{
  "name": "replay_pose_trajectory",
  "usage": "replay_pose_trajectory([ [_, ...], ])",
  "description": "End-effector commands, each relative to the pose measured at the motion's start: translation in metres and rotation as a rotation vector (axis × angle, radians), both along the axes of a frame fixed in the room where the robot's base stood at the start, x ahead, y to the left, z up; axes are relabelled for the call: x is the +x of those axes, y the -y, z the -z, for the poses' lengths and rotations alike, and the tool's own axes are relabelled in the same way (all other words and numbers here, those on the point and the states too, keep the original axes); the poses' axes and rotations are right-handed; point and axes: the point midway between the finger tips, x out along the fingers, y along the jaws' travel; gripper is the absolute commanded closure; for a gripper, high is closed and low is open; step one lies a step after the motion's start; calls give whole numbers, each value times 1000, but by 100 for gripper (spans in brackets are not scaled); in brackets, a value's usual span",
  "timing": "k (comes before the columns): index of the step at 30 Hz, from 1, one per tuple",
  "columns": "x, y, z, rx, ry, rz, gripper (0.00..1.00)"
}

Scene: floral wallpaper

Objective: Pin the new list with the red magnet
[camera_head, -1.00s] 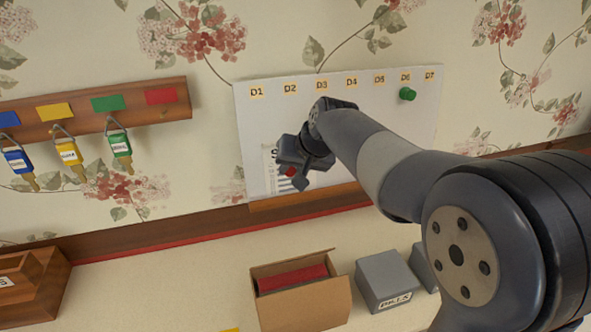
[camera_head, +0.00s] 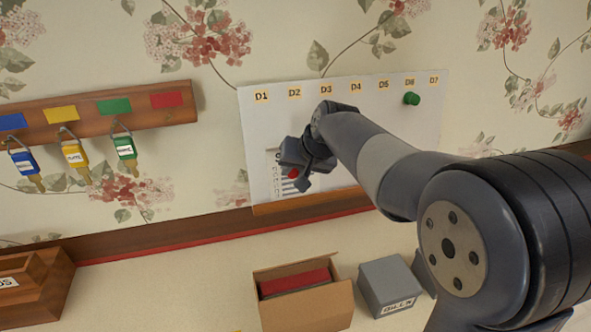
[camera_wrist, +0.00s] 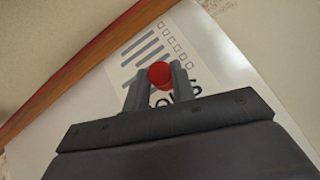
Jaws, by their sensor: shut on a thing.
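My gripper (camera_head: 300,178) is shut on the red magnet (camera_head: 293,174), which also shows between the fingertips in the wrist view (camera_wrist: 159,74). The list (camera_head: 273,172) is a pale sheet with dark lines and small boxes, at the lower left of the white board (camera_head: 371,118); it also shows in the wrist view (camera_wrist: 140,52). A green magnet (camera_head: 411,98) is under label D6.
A key rack (camera_head: 140,110) with blue, yellow and green tagged keys hangs at left. Below the board are an open cardboard box (camera_head: 310,305) with a red item inside, a grey box (camera_head: 386,282) and a wooden box (camera_head: 40,290). A ledge (camera_head: 300,202) runs under the board.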

Motion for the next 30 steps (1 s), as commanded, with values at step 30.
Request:
replay_pose_trajectory([
  [30, 6, -2, 1, 0, 1, 0, 73],
])
